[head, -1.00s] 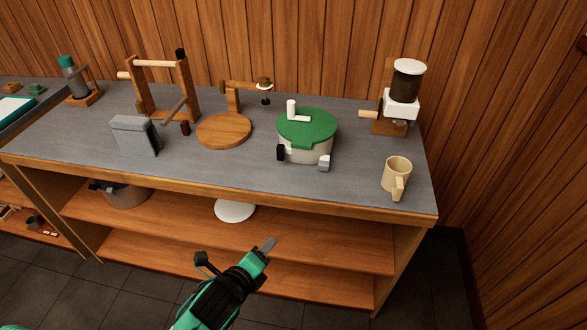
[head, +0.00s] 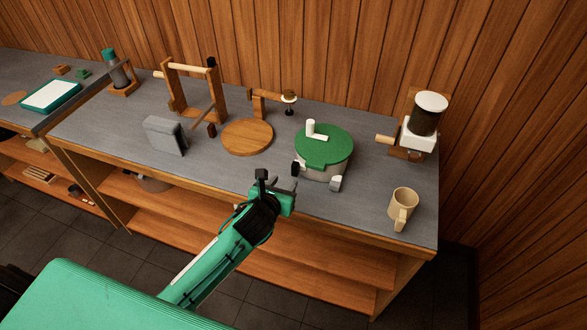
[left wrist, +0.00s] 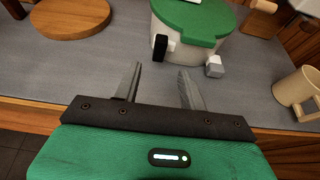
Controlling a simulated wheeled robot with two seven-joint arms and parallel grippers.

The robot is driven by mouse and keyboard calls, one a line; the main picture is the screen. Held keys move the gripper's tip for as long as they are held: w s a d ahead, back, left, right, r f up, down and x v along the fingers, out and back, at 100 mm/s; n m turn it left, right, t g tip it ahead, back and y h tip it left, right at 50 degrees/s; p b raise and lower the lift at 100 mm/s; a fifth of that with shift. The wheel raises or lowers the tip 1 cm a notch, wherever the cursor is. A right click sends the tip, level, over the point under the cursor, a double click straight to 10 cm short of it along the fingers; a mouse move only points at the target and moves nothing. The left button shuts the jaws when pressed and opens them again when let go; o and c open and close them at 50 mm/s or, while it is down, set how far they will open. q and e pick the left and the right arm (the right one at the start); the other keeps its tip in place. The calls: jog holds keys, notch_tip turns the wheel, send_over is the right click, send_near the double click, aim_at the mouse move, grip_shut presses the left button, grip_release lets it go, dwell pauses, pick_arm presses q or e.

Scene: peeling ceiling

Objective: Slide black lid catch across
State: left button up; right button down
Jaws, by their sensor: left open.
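A light pot (head: 316,173) with a green lid (head: 325,150) stands near the front of the grey counter. A black lid catch (head: 295,168) is on the left of its front side, and a white catch (head: 336,183) is on the right. My left gripper (head: 285,184) is open and empty, in front of the pot near the counter's front edge. In the left wrist view, the black catch (left wrist: 160,47) appears just beyond and between the open fingertips (left wrist: 160,68), apart from them. The white catch (left wrist: 215,67) shows to the right. My right gripper is out of view.
A beige mug (head: 403,207) stands right of the pot, and a grinder-like device (head: 425,125) behind it. A round wooden board (head: 247,137) and a grey block (head: 165,134) are to the left. Bare counter lies in front of the pot.

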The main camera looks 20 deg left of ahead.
aim_at(294, 170)
pick_arm(q)
jog(key=p+x, duration=0.1)
jog(key=x, duration=0.8)
jog(key=shift+c, duration=0.2)
